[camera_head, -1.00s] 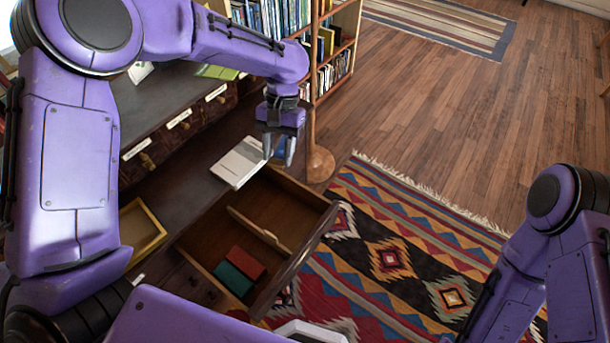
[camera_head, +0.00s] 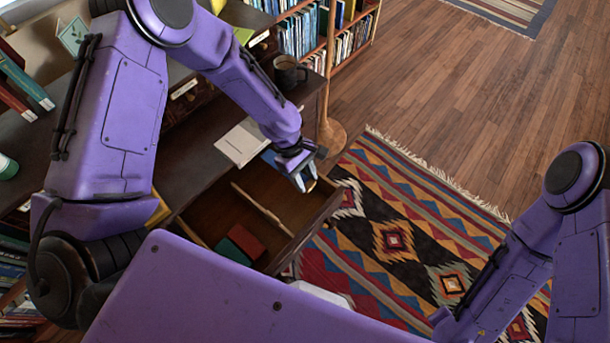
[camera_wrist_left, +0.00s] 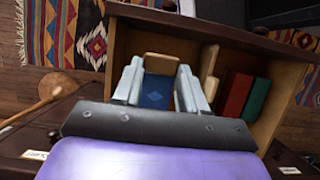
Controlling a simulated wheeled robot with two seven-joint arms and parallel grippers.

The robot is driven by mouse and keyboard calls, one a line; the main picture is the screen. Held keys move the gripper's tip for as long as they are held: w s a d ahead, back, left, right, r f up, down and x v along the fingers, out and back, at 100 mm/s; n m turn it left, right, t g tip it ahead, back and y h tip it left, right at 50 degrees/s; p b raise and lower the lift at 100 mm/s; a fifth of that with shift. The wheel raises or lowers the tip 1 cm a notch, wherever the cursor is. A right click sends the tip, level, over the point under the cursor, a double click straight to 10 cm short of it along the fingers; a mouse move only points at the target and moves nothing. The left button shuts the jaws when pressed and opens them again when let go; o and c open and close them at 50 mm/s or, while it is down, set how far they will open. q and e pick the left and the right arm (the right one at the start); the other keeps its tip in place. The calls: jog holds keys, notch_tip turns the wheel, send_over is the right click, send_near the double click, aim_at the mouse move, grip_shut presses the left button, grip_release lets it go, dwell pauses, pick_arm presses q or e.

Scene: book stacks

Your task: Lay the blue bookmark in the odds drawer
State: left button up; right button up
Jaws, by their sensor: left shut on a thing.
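My left gripper (camera_head: 306,182) is shut on the blue bookmark (camera_wrist_left: 157,92), which shows between its fingers in the left wrist view with a paler diamond on it. A tan piece (camera_wrist_left: 162,64) shows just beyond the blue part; I cannot tell whether it belongs to the bookmark. The wooden drawer (camera_head: 232,214) is pulled open from the dark desk. The gripper is over its far compartment, on the other side of the divider (camera_head: 262,210) from the blocks. I cannot tell how high it is above the floor. My right gripper is out of view.
A red block (camera_head: 247,240) and a green block (camera_head: 232,251) lie in the drawer's near compartment. A pale notebook (camera_head: 243,142) lies on the desk beside the drawer. A dark mug (camera_head: 288,73) stands farther back. A patterned rug (camera_head: 400,240) covers the floor in front.

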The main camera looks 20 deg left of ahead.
pick_arm(q)
jog(key=shift+s+r+p, duration=0.3)
jog(key=shift+s+r, duration=0.05)
jog(key=shift+s+f, duration=0.1)
jog(key=shift+f, duration=0.1)
notch_tip(320, 180, down, 16)
jog(key=b, duration=0.9)
jog(key=shift+b, duration=0.35)
jog(key=shift+r, duration=0.1)
jog(key=o, duration=1.1)
notch_tip(320, 180, up, 12)
jog(key=p, duration=1.1)
